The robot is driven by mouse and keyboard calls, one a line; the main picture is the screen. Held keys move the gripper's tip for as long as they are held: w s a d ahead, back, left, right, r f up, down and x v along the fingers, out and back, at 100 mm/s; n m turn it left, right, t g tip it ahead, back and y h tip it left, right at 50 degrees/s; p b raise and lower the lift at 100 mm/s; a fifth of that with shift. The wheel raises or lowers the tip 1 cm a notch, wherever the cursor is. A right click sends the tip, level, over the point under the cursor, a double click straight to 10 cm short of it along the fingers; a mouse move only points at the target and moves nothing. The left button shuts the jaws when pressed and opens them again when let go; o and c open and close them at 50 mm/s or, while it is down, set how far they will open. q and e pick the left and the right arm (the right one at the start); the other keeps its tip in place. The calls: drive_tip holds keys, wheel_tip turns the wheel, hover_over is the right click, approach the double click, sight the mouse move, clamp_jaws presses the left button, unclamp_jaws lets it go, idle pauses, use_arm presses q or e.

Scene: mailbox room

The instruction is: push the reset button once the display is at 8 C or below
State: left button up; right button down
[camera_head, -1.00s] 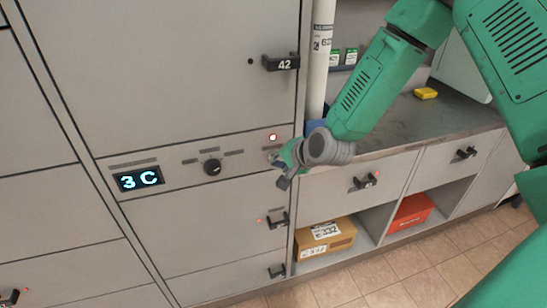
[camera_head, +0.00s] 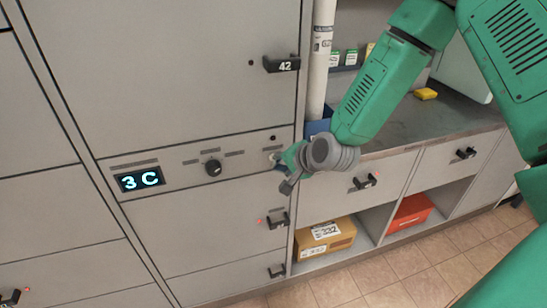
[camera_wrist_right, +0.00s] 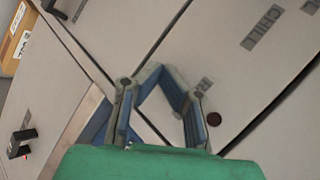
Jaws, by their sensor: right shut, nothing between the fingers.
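The display (camera_head: 139,179) on the grey locker panel reads "3 C" in the head view. A dark knob (camera_head: 212,168) sits to its right, and a small unlit round lamp (camera_head: 272,138) is at the panel's right end. My right gripper (camera_head: 281,164) is shut and empty, just below that lamp, close in front of the panel. The reset button cannot be made out clearly; the fingers cover part of that area. In the wrist view my right gripper (camera_wrist_right: 180,103) is in front of the panel, with a dark red round spot (camera_wrist_right: 213,119) beside it. My left gripper is not in view.
A locker door with handle 42 (camera_head: 282,64) is above the panel. A vertical pole (camera_head: 320,60) and a countertop (camera_head: 430,118) lie to the right. A cardboard box (camera_head: 325,238) and a red box (camera_head: 411,211) sit in low shelves.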

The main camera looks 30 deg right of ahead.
drive_tip(key=shift+s+a+p, duration=0.1)
drive_tip(key=shift+s+a, duration=0.1)
drive_tip(key=shift+s, duration=0.6)
drive_tip(key=shift+s+a+p, duration=0.15)
drive_tip(key=shift+s+a, duration=0.05)
drive_tip(key=shift+s, duration=0.65)
drive_tip(key=shift+s+a+p, duration=0.1)
drive_tip(key=shift+s+a, duration=0.1)
drive_tip(key=shift+s, duration=0.6)
drive_tip(key=s+a+f+n+g, duration=0.1)
drive_tip(key=s+f+n+g, duration=0.3)
drive_tip(key=s, duration=1)
drive_tip(key=s+a+f+n+g+h, duration=0.1)
drive_tip(key=s+f+n+g, duration=0.4)
drive_tip(key=s+f+n, duration=0.5)
drive_tip(key=s+a+f, duration=0.1)
drive_tip(key=s+f, duration=0.1)
drive_tip(key=s, duration=0.2)
drive_tip(key=shift+h, duration=0.3)
drive_tip(key=shift+f, duration=0.15)
drive_tip(key=shift+w, duration=0.2)
